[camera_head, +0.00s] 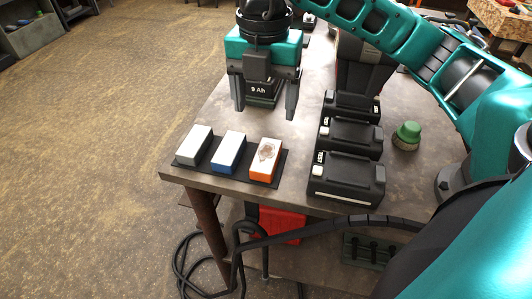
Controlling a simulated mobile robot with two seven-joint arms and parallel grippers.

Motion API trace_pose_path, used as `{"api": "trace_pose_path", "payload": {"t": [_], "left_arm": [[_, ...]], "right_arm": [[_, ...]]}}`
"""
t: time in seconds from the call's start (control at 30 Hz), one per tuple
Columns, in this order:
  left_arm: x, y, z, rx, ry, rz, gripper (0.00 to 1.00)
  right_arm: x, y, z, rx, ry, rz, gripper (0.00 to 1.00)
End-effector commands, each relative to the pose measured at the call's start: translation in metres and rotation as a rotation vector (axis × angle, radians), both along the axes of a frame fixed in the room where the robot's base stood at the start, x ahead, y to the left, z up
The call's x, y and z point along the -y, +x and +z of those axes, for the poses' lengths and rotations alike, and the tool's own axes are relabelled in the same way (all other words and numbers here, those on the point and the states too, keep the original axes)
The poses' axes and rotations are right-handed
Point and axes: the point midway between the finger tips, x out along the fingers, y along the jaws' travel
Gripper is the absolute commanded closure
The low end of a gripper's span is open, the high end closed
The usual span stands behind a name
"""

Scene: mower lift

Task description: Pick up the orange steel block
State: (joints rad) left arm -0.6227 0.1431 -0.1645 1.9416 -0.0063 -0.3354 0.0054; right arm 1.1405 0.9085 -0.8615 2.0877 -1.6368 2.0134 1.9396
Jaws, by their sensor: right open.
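The orange steel block (262,177) lies at the right end of a row of three blocks on a dark mat (212,170) near the table's front edge. Its top is whitish with a brown mark, and its front is orange. My right gripper (265,112) hangs fingers down above the table, farther back than the block and apart from it. Its two fingers are spread. A dark battery marked "9 Ah" (262,90) shows between or behind the fingers; I cannot tell which. My left gripper is not in view.
A blue block (228,152) and a grey block (195,146) lie left of the orange one. Several black batteries (345,178) stand in a column to the right, beside a green-capped item (407,135). A red container (280,223) is below the table (300,193).

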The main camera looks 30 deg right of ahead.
Motion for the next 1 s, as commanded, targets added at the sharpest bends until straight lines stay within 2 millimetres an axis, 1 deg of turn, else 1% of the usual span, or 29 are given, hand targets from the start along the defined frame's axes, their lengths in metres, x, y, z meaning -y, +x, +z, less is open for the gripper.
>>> {"api": "trace_pose_path", "payload": {"t": [0.03,0.1,0.2,0.3,0.57,0.8,0.9,1.0], "left_arm": [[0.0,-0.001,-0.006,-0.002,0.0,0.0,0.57],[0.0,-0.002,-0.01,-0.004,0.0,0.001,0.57],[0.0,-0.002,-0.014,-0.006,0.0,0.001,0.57],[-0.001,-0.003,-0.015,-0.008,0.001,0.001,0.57],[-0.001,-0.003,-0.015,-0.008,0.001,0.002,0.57],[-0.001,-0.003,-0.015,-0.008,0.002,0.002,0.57],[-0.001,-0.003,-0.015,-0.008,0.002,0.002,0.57],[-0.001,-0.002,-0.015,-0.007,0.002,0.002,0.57]], "right_arm": [[-0.001,-0.001,-0.013,-0.007,0.002,0.003,0.23],[-0.001,-0.001,-0.026,-0.008,0.004,0.003,0.23],[-0.001,-0.001,-0.043,-0.007,0.006,0.005,0.23],[-0.001,-0.001,-0.055,-0.005,0.005,0.003,0.23],[0.001,-0.001,-0.075,-0.006,0.004,0.005,0.23],[0.004,0.0,-0.11,-0.006,0.007,0.005,0.23],[0.003,0.0,-0.116,-0.002,0.007,0.004,0.23],[0.003,0.001,-0.118,-0.001,0.008,0.004,0.23]]}}
